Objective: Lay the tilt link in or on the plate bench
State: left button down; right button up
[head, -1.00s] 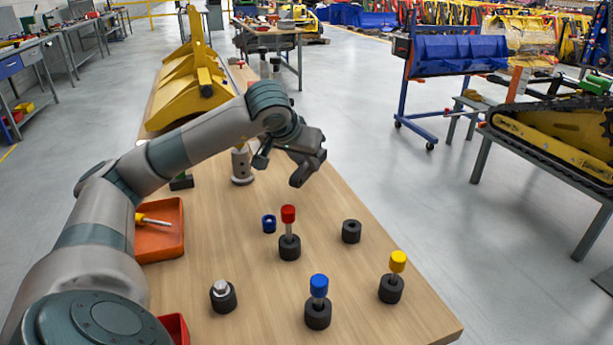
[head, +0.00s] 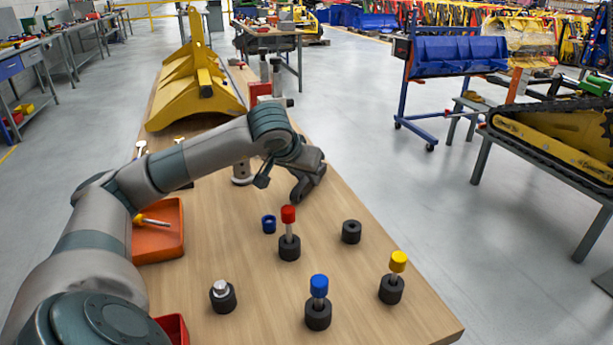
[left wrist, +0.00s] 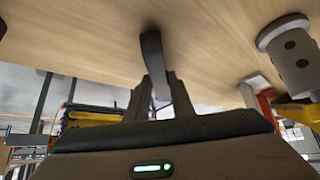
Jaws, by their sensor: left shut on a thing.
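My left gripper (head: 308,180) is above the middle of the wooden bench (head: 345,285), its fingers pointing down. It is shut on a dark bar, which I take for the tilt link (left wrist: 152,52); this stands out between the fingers towards the wood in the left wrist view. In the head view the dark bar and the dark fingers are hard to tell apart. I cannot tell whether the bar touches the wood. No label shows which bench is the plate bench. My right gripper is not in view.
Pegs with red (head: 288,214), blue (head: 319,285) and yellow (head: 398,261) caps stand near the gripper. A grey holed post (left wrist: 294,60) is close by. An orange tray (head: 160,247) is left.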

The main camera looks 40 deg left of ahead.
pick_arm(q)
jog(key=shift+f, duration=0.1)
jog(key=c, duration=1.5)
grip_release()
jog(key=shift+c, duration=0.2)
jog(key=shift+s+r, duration=0.1)
jog(key=shift+r, duration=0.15)
jog(key=v, duration=1.1)
jog(key=shift+s+r, duration=0.25)
jog(key=shift+d+p, duration=0.1)
jog(key=shift+p, duration=0.25)
